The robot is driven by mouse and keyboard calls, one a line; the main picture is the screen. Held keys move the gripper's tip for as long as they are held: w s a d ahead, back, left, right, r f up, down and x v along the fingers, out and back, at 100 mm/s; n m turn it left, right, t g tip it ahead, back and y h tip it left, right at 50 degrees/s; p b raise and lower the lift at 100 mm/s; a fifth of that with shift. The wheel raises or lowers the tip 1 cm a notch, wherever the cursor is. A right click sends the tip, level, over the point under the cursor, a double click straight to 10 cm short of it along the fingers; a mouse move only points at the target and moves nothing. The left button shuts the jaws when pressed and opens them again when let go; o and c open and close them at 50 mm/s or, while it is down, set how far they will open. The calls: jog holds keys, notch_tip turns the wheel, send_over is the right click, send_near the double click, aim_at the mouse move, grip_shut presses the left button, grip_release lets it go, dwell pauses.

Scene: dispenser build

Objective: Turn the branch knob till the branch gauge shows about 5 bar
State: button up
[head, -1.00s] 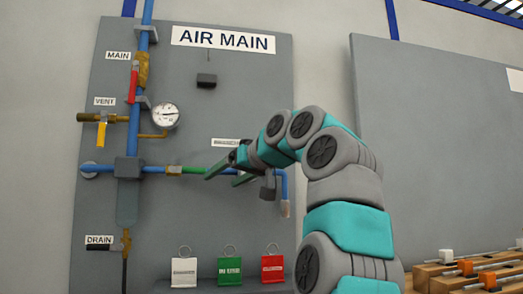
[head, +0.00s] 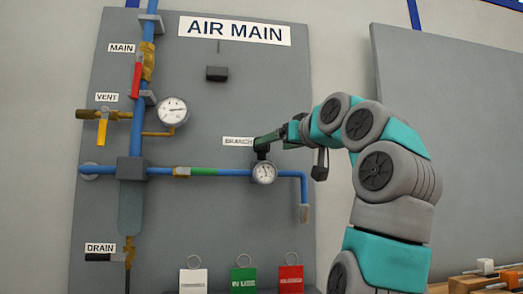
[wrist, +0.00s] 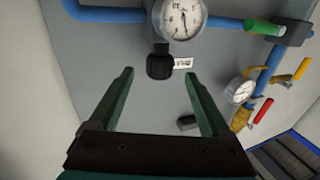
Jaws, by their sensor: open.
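The branch gauge (head: 264,172) is a round white dial on the blue branch pipe; in the wrist view it (wrist: 180,17) is at the top. Its needle shows there, but I cannot read the value surely. The black branch knob (head: 262,147) sits just above the gauge beside the BRANCH label; in the wrist view the knob (wrist: 159,67) lies between and slightly beyond the fingertips. My gripper (wrist: 159,75) is open, with a gap on both sides of the knob. In the head view my gripper (head: 265,138) reaches the knob from the upper right and partly covers it.
The main gauge (head: 172,111), red main handle (head: 137,79) and yellow vent handle (head: 102,132) are to the left. A green valve handle (head: 204,171) lies along the branch pipe. White, green and red tags (head: 243,279) hang below. The panel between is clear.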

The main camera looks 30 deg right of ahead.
aim_at(266, 147)
jog(key=w+p, duration=0.2)
jog(key=w, duration=0.5)
jog(key=shift+w+a, duration=0.2)
grip_shut()
dwell(0.5)
